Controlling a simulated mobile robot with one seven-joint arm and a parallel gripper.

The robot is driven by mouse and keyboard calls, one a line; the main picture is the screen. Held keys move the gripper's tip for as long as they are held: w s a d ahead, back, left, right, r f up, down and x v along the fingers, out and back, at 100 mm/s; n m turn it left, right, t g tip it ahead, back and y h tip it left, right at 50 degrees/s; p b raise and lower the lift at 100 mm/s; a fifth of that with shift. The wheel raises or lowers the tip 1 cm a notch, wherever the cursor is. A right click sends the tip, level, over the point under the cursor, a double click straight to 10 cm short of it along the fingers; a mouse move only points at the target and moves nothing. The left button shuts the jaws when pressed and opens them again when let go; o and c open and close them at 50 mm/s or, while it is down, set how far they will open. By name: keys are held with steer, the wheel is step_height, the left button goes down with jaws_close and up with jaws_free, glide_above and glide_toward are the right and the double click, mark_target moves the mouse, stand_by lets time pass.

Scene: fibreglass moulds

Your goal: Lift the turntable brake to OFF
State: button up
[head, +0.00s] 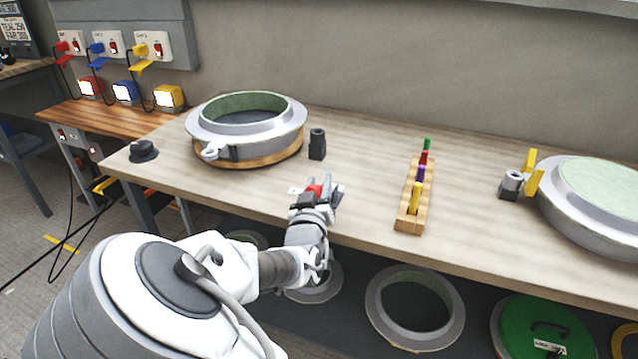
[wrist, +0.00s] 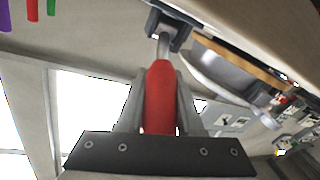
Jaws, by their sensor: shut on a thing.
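The turntable brake's red handle (wrist: 160,98) sits between the two fingers of my gripper (wrist: 159,80) in the wrist view, with the fingers shut on it. A grey metal rod runs from the handle to a dark bracket (wrist: 167,24). In the head view my gripper (head: 324,186) is at the front edge of the bench, with a bit of the red handle (head: 314,191) showing; the rest of the lever is hidden by the fingers. The turntable (head: 262,156) has a wooden rim and carries a round grey mould (head: 203,122). I cannot read any OFF mark.
A dark block (head: 317,144) stands right of the mould. A wooden rack (head: 409,217) with coloured pegs is to the right, and another mould (head: 580,225) at the far right. A black knob-like object (head: 143,151) is at the left corner. Rings lie under the bench.

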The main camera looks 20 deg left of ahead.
jaws_close()
stand_by(1.0)
